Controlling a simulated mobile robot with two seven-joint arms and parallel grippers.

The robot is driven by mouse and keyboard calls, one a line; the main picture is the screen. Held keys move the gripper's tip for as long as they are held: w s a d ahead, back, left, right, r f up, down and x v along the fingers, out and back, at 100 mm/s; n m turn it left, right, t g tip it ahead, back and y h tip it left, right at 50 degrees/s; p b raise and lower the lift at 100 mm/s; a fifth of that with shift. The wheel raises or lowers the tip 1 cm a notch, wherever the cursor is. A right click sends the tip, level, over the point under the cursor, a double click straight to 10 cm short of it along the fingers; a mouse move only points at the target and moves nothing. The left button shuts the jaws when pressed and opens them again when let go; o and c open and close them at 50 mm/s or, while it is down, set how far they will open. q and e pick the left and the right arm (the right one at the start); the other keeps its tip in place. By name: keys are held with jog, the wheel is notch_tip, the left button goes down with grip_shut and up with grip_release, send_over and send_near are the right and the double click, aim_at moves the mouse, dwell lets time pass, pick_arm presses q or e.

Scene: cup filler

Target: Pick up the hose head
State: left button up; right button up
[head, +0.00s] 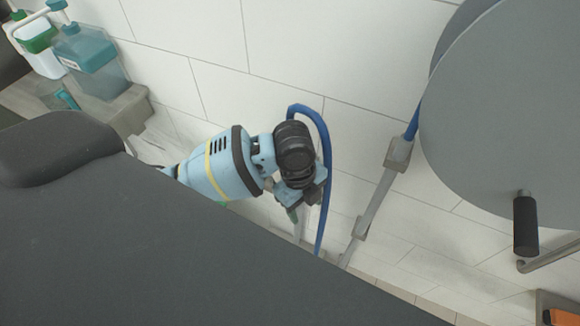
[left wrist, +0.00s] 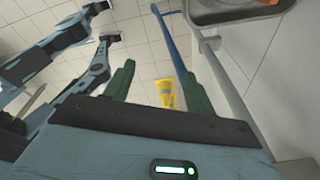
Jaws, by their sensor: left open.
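In the head view my left gripper (head: 299,212) hangs below its black wrist joint, close beside a blue hose (head: 327,160). In the left wrist view its green fingers (left wrist: 158,70) stand apart. There the blue hose (left wrist: 170,40) runs down to the right finger; I cannot tell whether they touch. I cannot make out the hose head clearly in either view; the hose's lower end is hidden. My right gripper is not in view.
A large grey reel (head: 510,100) with a black handle (head: 525,226) is at the right by the tiled wall. A grey rail (head: 375,205) runs down beside the hose. Bottles (head: 90,50) stand at upper left. A yellow object (left wrist: 165,92) shows beyond the fingers.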

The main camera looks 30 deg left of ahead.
pick_arm(q)
jog(key=w+a+r+m, duration=0.1)
jog(key=w+a+r, duration=0.2)
jog(key=w+a+r+m+y, duration=0.1)
jog(key=w+a+r, duration=0.1)
jog(key=w+r, duration=0.1)
jog(key=w+a+r+m+y, duration=0.1)
jog(key=w+a+r+m, duration=0.1)
jog(key=w+a+r, duration=0.1)
jog(key=shift+w+a+r, duration=0.2)
jog(key=shift+w+r, duration=0.05)
jog(key=shift+r, duration=0.2)
jog(key=shift+w+a+r, duration=0.15)
jog(key=shift+w+r, duration=0.05)
jog(key=shift+r, duration=0.2)
jog(key=shift+w+a+r, duration=0.2)
jog(key=shift+a+r, duration=0.1)
jog(key=shift+r, duration=0.1)
jog(key=shift+s+a+f, duration=0.1)
jog(key=shift+f, duration=1.9)
jog(key=shift+s+f, duration=0.1)
jog(key=shift+f, duration=1.85)
jog(key=shift+r, duration=0.1)
jog(key=c, duration=1)
